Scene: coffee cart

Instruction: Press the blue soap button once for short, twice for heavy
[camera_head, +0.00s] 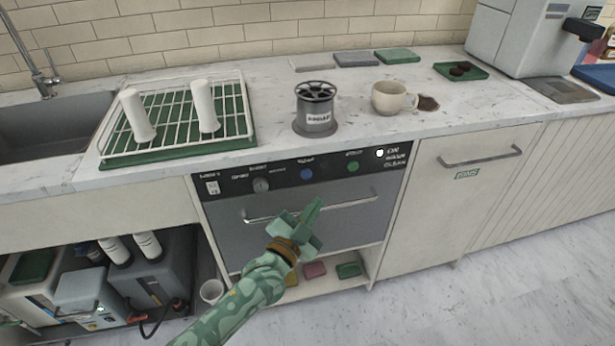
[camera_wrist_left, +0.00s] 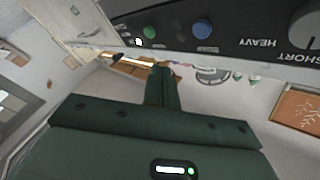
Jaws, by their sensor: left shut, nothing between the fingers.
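The blue soap button (camera_head: 306,174) sits on the black control panel (camera_head: 330,168) of the built-in washer below the counter. It also shows in the left wrist view (camera_wrist_left: 202,28), near the top. A round dial (camera_head: 260,185) is to its left and a green button (camera_head: 353,166) to its right. In the wrist view the words HEAVY and SHORT show upside down by the dial (camera_wrist_left: 305,28). My left gripper (camera_head: 311,213) is shut and empty, in front of the washer door and below the blue button, apart from it. My right gripper is not in view.
A bar handle (camera_head: 350,205) crosses the washer door just behind my left gripper. On the counter stand a dish rack (camera_head: 245,140), a grinder-like canister (camera_head: 316,110) and a beige mug (camera_head: 390,98). A white lamp (camera_head: 379,153) shows at the panel's right.

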